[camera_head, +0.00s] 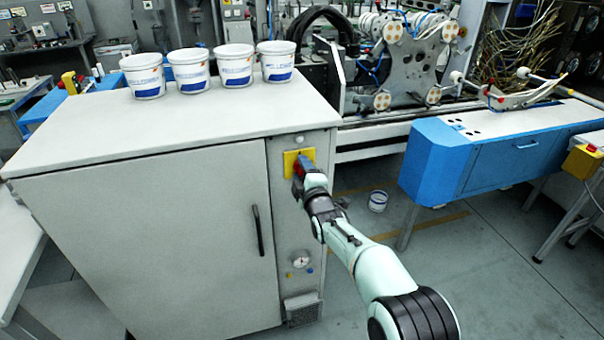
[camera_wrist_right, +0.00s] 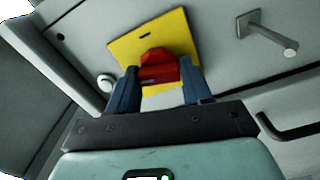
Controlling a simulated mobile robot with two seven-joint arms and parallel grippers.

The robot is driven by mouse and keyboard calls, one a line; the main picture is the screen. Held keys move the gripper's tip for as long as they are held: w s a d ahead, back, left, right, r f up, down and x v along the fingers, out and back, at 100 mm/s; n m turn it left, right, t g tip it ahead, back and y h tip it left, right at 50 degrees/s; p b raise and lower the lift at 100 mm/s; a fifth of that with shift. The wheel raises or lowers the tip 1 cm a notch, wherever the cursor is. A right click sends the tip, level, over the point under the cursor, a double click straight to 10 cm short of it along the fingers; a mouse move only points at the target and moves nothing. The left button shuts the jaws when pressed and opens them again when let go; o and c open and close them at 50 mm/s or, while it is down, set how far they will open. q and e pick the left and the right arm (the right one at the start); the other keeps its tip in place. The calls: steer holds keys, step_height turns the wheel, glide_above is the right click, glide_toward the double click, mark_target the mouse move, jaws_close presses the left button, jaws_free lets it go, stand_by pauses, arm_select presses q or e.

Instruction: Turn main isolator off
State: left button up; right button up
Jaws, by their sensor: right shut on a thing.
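The main isolator is a red knob (camera_wrist_right: 158,67) on a yellow plate (camera_head: 292,160) on the narrow panel of the grey cabinet (camera_head: 150,230), right of its door. The yellow plate also shows in the right wrist view (camera_wrist_right: 130,48), tilted in the picture. My right gripper (camera_head: 303,172) reaches up to the plate. In the wrist view its two blue fingers (camera_wrist_right: 157,80) stand on either side of the red knob and are shut on it. In the head view my gripper hides most of the knob. My left gripper is not in view.
Several white tubs (camera_head: 188,70) stand on the cabinet top. A black door handle (camera_head: 258,230) is left of my right arm, and a gauge (camera_head: 300,259) is below the plate. A blue machine bench (camera_head: 440,165) stands at right, with a small tub (camera_head: 378,201) on the floor.

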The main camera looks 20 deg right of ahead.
steer(key=shift+f+n+b, duration=0.1)
steer(key=shift+n+b, duration=0.25)
steer(key=shift+n, duration=0.95)
steer(key=o, duration=1)
steer(key=shift+c, duration=0.2)
steer(key=s, duration=1.3)
steer(key=shift+s+d, duration=0.25)
